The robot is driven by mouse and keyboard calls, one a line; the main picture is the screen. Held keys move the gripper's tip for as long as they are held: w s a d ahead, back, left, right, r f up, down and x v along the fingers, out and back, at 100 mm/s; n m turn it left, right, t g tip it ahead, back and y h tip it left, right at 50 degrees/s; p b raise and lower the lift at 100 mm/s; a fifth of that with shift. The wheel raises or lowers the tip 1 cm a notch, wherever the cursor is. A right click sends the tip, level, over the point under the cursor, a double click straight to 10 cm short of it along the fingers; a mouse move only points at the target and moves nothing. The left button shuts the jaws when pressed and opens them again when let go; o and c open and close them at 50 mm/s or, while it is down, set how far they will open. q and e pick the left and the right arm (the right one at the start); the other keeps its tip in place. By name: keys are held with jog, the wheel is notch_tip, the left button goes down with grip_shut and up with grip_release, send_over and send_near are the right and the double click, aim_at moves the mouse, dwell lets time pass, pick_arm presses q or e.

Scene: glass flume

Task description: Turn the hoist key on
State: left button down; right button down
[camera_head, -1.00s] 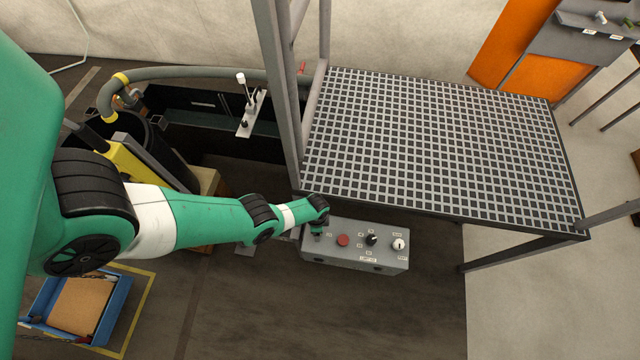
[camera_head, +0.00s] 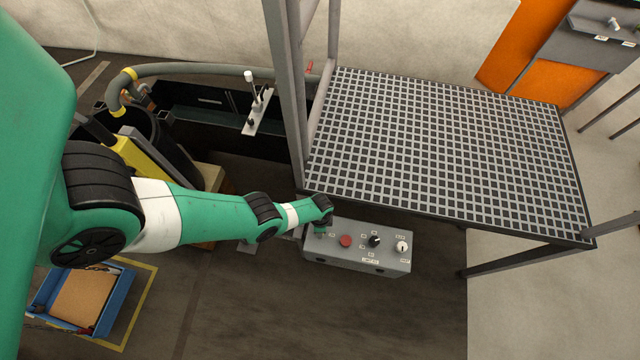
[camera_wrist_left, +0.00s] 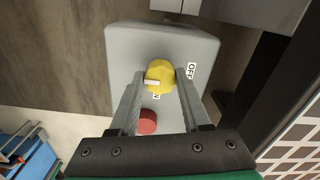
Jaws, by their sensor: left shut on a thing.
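The hoist key is a yellow knob (camera_wrist_left: 160,72) on a grey control box (camera_head: 340,258); it also shows in the left wrist view as the box (camera_wrist_left: 125,45). My left gripper (camera_wrist_left: 160,76) is shut on the yellow knob, one finger on each side. A white mark on the knob faces left and slightly down in that view. An "OFF" label (camera_wrist_left: 190,70) sits right of the knob, and a partly hidden label ending in "N" (camera_wrist_left: 156,97) sits below it. In the head view my left wrist covers the knob. My right gripper is not in view.
On the same box are a red button (camera_head: 345,240), a black selector (camera_head: 375,241) and a white-topped knob (camera_head: 403,246). A grating platform (camera_head: 450,150) stands just behind the box, with a steel post (camera_head: 289,90) near my left wrist. Floor in front is clear.

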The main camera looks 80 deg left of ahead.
pick_arm(q)
jog(key=shift+n, duration=0.3)
jog(key=n, duration=0.3)
jog(key=shift+n, duration=0.3)
jog(key=n, duration=0.4)
jog(key=shift+n+b, duration=0.3)
jog(key=shift+b, duration=0.05)
jog(key=n, duration=0.9)
jog(key=shift+c, duration=2.2)
grip_release()
jog(key=shift+o, duration=0.3)
